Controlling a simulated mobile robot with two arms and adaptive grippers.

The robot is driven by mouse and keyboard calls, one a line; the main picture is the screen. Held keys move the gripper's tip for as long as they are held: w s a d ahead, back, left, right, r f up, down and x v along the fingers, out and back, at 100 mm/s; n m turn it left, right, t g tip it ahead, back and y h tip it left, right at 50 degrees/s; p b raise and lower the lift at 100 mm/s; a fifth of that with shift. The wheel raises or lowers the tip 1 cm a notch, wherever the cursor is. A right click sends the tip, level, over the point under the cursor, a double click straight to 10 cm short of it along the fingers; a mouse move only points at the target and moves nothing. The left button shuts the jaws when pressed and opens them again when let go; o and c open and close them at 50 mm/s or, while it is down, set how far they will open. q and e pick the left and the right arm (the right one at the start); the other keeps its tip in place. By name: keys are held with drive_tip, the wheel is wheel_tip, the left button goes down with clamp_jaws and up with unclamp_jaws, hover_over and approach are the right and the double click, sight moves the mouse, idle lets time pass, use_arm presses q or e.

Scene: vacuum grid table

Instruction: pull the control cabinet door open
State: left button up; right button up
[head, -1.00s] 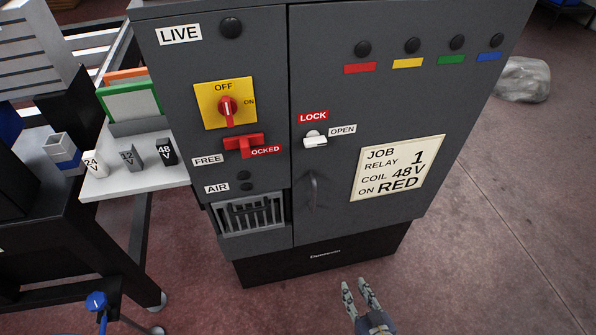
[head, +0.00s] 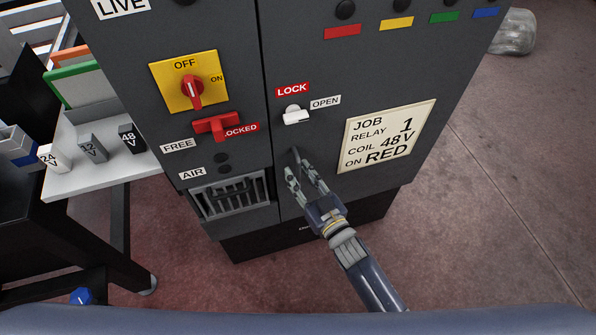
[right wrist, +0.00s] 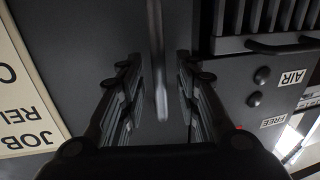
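The control cabinet door (head: 330,60) is the right panel of the grey cabinet, and it looks closed along its seam. Its bar handle (right wrist: 158,70) stands between the two fingers of my right gripper (right wrist: 158,90) in the right wrist view, with a gap on both sides. In the head view the right gripper (head: 306,172) is open at the handle, whose top (head: 295,156) shows and whose rest is hidden behind the fingers. The white latch (head: 296,116) sits below the LOCK label, left of OPEN. My left gripper is not in view.
The left panel carries a red rotary switch (head: 192,92), a red slider (head: 217,125) and a vent grille (head: 232,196). A white shelf (head: 85,180) with labelled blocks stands at left. A job card (head: 388,137) is on the door. Open floor (head: 480,220) lies at right.

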drive_tip(key=shift+w+a, duration=0.3)
drive_tip(key=shift+w, duration=0.25)
clamp_jaws()
drive_tip(key=shift+s, duration=0.1)
